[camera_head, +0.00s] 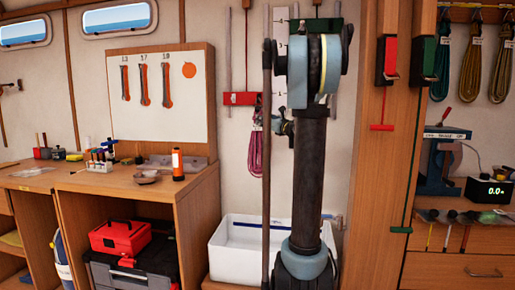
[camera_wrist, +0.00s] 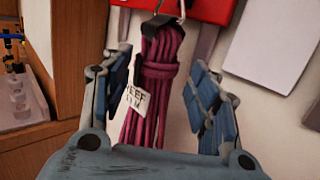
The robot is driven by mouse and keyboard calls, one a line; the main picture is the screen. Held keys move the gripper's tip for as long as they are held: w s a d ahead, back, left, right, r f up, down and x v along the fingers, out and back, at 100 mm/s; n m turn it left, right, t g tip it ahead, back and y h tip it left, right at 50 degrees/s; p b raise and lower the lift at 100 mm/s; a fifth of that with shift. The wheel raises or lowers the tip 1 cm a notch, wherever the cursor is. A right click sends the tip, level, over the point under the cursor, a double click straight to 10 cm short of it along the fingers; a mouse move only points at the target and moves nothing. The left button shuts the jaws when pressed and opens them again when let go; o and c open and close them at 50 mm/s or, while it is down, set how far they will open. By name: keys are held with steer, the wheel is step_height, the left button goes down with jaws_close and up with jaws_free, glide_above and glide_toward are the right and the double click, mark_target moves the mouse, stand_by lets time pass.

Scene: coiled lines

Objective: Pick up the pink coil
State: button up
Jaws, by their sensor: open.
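The pink coil (camera_wrist: 158,75) hangs from a metal hook below a red bar in the wrist view, with a white paper tag (camera_wrist: 136,101) on its left side. It also shows in the head view (camera_head: 255,153), on the wall behind my arm, partly hidden. My gripper (camera_wrist: 163,85) is open in the wrist view, one finger to the left and one to the right of the coil. The coil's lower end is hidden behind the gripper body. I cannot tell how deep the coil lies between the fingers. In the head view my arm hides most of my gripper (camera_head: 277,122).
A white bin (camera_head: 232,262) stands below the coil. A wooden workbench (camera_head: 100,180) with small items and an orange bottle (camera_head: 177,164) is at left. A wooden post (camera_head: 370,200) stands at right. Other coils (camera_head: 471,68) hang at far right.

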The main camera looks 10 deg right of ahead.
steer(key=shift+x, duration=3.2)
steer(key=shift+s, duration=0.1)
jaws_close()
